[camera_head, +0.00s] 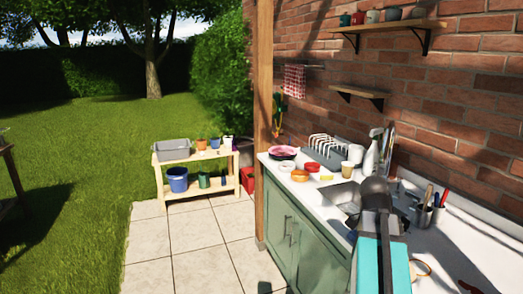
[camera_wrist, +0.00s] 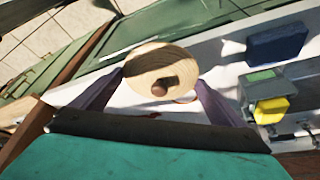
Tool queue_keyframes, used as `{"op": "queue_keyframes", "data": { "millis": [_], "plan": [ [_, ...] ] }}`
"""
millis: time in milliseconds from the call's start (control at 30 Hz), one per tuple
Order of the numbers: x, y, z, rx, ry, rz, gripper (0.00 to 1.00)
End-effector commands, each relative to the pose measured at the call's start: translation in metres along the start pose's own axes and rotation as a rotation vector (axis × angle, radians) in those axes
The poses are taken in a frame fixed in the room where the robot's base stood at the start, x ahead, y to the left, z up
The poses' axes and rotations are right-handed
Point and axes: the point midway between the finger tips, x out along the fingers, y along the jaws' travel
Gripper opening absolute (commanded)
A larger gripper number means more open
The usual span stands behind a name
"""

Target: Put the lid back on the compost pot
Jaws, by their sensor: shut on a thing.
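A round, pale wooden lid (camera_wrist: 160,68) with a brown knob in its middle shows in the wrist view. My gripper (camera_wrist: 160,78) has one finger on each side of the lid and is shut on it. The lid's top with its knob faces the camera. In the head view my arm covers part of the counter at the lower right, and neither the fingers nor the lid can be made out there. I cannot pick out the compost pot for sure in either view.
The white counter (camera_head: 460,262) holds a dish rack (camera_head: 322,152), bowls, a spray bottle (camera_head: 371,157) and a utensil holder (camera_head: 421,215). A blue block (camera_wrist: 277,43) and a yellow item (camera_wrist: 270,110) lie right of the lid. A brick wall rises behind.

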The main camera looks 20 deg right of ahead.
Motion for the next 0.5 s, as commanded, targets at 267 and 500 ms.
{"op": "queue_keyframes", "data": {
  "millis": [267,500],
  "plan": [
    [-0.025,-0.021,0.059,-0.142,0.000,-0.059,0.66],
    [-0.046,-0.034,0.111,-0.284,0.000,-0.118,0.66]
  ]
}}
